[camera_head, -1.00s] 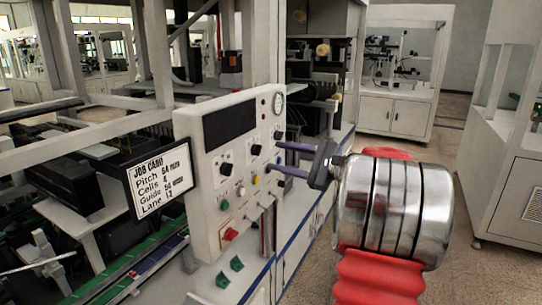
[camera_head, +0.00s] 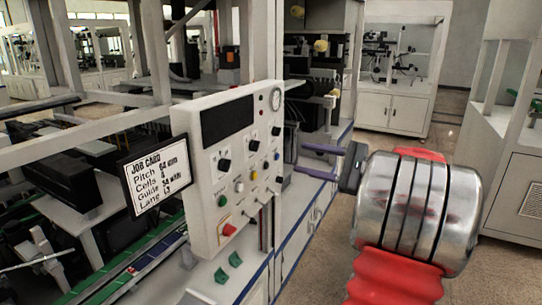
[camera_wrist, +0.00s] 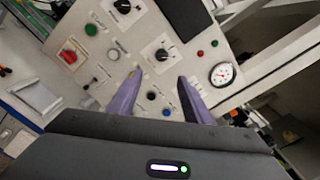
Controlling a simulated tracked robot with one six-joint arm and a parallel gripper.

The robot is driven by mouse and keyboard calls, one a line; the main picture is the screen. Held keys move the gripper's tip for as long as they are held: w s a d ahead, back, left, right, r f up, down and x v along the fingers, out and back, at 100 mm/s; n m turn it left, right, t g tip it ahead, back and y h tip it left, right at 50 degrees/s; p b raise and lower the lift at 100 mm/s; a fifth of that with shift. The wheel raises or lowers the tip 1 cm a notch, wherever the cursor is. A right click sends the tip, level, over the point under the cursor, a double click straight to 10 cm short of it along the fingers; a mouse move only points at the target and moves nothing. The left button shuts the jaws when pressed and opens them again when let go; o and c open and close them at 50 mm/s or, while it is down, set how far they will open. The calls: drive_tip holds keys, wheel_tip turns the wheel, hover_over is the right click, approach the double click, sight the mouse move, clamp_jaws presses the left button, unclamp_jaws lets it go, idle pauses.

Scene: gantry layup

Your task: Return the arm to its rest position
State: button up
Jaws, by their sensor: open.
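My gripper (camera_head: 318,160) is at the right of the control panel in the head view, with its two purple fingers pointing left toward the panel's face. The fingers are apart with nothing between them. They stand clear of the panel's knobs. In the wrist view my gripper (camera_wrist: 156,95) is open in front of the tilted control panel (camera_wrist: 150,88). The panel (camera_head: 205,165) is white, with a dark display, black knobs, coloured buttons, toggles and a round gauge (camera_head: 276,99). My silver wrist and red sleeve fill the lower right of the head view.
A job card (camera_head: 153,179) hangs left of the panel. Behind stand the gantry frame (camera_head: 110,125) and dark machinery. A white cabinet (camera_head: 395,112) stands at the back, another machine (camera_head: 505,170) at the right. Open floor lies between them.

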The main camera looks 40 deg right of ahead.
wheel_tip(320, 180, down, 10)
drive_tip(key=s+a+n+g+h, duration=0.1)
drive_tip(key=s+a+g+h, duration=0.1)
drive_tip(key=g, duration=0.2)
drive_tip(key=s+a+f+n+g, duration=0.2)
drive_tip(key=a+f+n+g, duration=0.5)
drive_tip(key=a, duration=0.7)
drive_tip(key=s+a+r+n+h, duration=0.1)
drive_tip(key=s+a+n, duration=0.3)
drive_tip(key=a, duration=0.9)
drive_tip(key=s+a+n+h, duration=0.3)
drive_tip(key=s+a+n, duration=0.1)
drive_tip(key=a+n, duration=0.7)
drive_tip(key=a, duration=0.2)
drive_tip(key=shift+a+r, duration=0.3)
drive_tip(key=shift+r, duration=0.05)
